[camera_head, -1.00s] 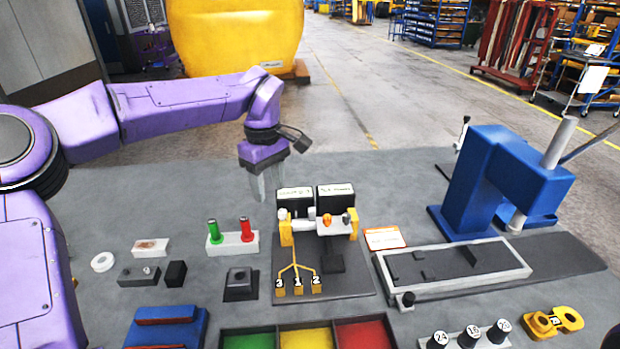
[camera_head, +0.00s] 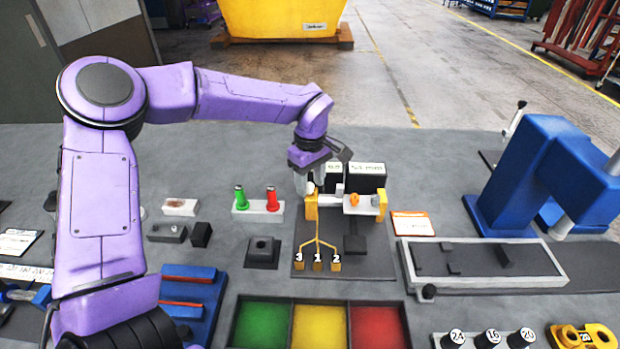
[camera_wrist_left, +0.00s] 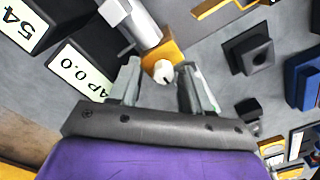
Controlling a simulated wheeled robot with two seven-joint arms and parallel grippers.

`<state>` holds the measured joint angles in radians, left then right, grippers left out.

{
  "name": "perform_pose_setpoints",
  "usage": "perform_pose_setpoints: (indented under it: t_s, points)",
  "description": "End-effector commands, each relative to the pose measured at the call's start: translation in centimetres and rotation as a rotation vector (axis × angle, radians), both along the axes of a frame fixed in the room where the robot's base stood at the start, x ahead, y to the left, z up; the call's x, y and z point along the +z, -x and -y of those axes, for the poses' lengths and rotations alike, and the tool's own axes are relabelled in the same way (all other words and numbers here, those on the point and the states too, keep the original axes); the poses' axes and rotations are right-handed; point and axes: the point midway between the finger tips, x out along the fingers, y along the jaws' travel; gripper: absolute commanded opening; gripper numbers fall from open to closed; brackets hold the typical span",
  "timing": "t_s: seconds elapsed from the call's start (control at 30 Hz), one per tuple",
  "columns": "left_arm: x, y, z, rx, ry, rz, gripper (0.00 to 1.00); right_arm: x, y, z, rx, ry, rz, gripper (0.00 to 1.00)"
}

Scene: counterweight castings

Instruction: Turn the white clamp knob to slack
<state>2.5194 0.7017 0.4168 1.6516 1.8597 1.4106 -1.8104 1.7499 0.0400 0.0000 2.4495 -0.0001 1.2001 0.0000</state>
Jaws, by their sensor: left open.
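The white clamp knob (camera_wrist_left: 163,72) sits at the end of a yellow block (camera_wrist_left: 164,57) on the measuring fixture. In the head view the knob (camera_head: 311,188) shows small at the fixture's left end, just under my left gripper (camera_head: 308,184). In the left wrist view my left gripper (camera_wrist_left: 160,76) is open, with one finger on each side of the knob. Gaps show between the fingers and the knob; whether the tips reach its depth I cannot tell. My right gripper is in neither view.
Two black blocks with white labels (camera_head: 367,177) stand behind the fixture. A stand with green and red pegs (camera_head: 257,208) is to its left. A blue press (camera_head: 530,175) stands right. Green, yellow and red trays (camera_head: 320,300) lie in front.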

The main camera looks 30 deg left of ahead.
Motion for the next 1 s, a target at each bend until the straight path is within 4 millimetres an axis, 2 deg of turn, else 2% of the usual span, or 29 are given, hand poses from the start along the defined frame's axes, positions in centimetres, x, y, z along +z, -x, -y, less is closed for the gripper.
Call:
perform_pose_setpoints:
  t_s: [0.17,0.27,0.3,0.33,0.67,1.0]
  points:
    - [0.00,0.01,0.03,0.000,0.001,0.000,0.48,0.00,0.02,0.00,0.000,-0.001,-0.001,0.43]
    - [0.01,0.01,0.04,-0.001,0.000,0.000,0.19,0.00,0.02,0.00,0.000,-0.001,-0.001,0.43]
    - [0.02,0.02,0.03,0.000,0.000,0.000,0.06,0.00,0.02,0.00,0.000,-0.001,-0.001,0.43]
    - [0.01,0.01,0.02,0.000,0.001,0.000,0.00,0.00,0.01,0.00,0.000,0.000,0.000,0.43]
    - [0.02,0.06,-0.01,0.019,0.001,-0.001,0.00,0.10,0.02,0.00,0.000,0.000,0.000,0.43]
    - [0.09,0.08,-0.03,0.208,0.001,-0.002,0.00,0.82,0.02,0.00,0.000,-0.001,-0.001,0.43]
